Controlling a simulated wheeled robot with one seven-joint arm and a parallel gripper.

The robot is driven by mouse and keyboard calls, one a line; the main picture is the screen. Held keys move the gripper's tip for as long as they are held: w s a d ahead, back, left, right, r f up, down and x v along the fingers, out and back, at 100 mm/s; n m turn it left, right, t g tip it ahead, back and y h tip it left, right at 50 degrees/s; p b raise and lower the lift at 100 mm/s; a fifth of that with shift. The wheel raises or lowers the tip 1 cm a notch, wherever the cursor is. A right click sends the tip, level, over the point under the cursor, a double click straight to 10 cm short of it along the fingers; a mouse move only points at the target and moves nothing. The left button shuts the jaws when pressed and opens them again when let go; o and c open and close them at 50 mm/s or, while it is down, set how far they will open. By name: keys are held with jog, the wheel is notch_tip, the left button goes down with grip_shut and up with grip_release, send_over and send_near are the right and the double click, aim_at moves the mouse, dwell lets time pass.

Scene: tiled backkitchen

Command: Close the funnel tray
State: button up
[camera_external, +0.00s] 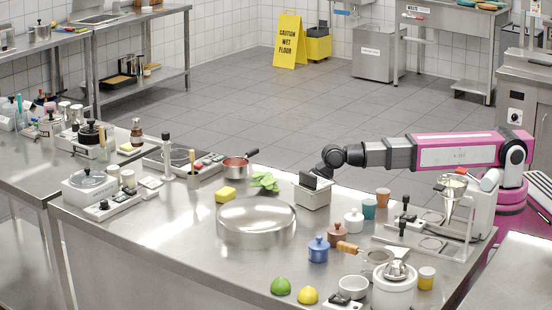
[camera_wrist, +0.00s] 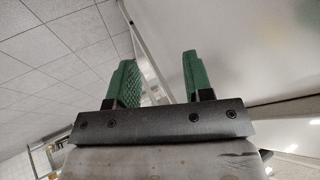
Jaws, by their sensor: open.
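A metal stand (camera_external: 467,215) near the right end of the steel counter holds a clear funnel (camera_external: 453,188). Flat metal parts lie at its foot, but I cannot tell which is the funnel tray or how far open it is. My arm reaches left behind the stand, with its wrist low over the counter's far edge, well left of the funnel. My gripper (camera_wrist: 157,75) shows two green fingers apart with nothing between them in the wrist view. In the external view the fingers are too small to make out. The funnel does not show in the wrist view.
A wide round metal pan (camera_external: 256,235) fills the counter's middle. The wrist view shows pale panels.

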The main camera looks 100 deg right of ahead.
jog(key=w+d+r+m+t, duration=0.15)
jog(key=w+r, duration=0.25)
jog(key=r, duration=0.4)
jog(key=w+d+r+m+t, duration=0.15)
jog(key=w+r, duration=0.25)
jog(key=r, duration=0.4)
jog(key=shift+n+t+y, duration=0.4)
jog(key=shift+n+t, duration=0.2)
jog(key=a+r, duration=0.4)
jog(key=w+a+r, duration=0.1)
jog(key=a+r, duration=0.1)
jog(key=a, duration=0.1)
jog(key=shift+r, duration=0.15)
jog(key=s+a+r+n+g+y, duration=0.15)
jog(key=s+a+n+g, duration=0.25)
jog(key=s+a+n, duration=0.85)
jog(key=s+a+r+n+g, duration=0.25)
jog(key=a+n, duration=0.35)
jog(key=a, duration=1.3)
jog(key=s+a+r+n+g+y, duration=0.15)
jog(key=s+a+n+g, duration=0.55)
jog(key=a, duration=0.9)
jog(key=a+f, duration=0.1)
jog(key=f, duration=0.2)
jog(key=a+f+n+t, duration=0.1)
jog(key=f, duration=0.2)
jog(key=a+f+t, duration=0.1)
jog(key=f, duration=0.2)
jog(key=shift+s+a+n, duration=0.2)
jog(key=shift+n, duration=0.05)
